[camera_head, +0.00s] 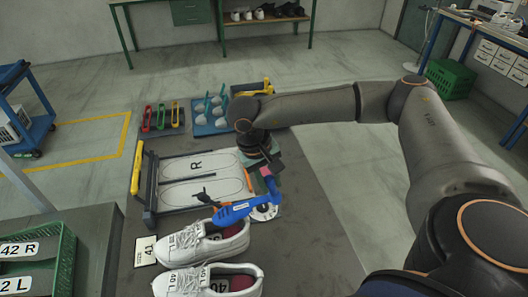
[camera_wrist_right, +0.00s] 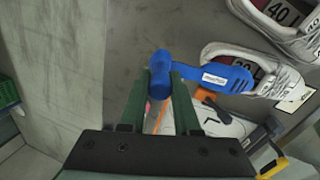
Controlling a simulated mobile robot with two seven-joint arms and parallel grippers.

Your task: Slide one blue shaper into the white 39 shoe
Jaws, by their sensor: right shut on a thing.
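A blue shaper (camera_head: 235,213) is held by its knob end in my right gripper (camera_head: 266,168), above the mat's near edge. In the right wrist view the shaper (camera_wrist_right: 222,78) reaches right from between the two fingertips (camera_wrist_right: 160,88), which are shut on it. A white laced shoe (camera_head: 190,243) lies just nearer than the shaper, and a second white shoe (camera_head: 185,281) is in front of it. Their insoles and sides appear to read 40; I see no 39. In the wrist view the shaper overlaps a shoe (camera_wrist_right: 270,62); whether they touch is unclear. My left gripper is not in view.
A white board with foot outlines (camera_head: 198,165) lies beyond the shoes, with a yellow-handled frame (camera_head: 137,168) at its left. A green crate (camera_head: 63,262) stands at left. Tool holders (camera_head: 161,119) stand behind. Bare table is right of the shoes.

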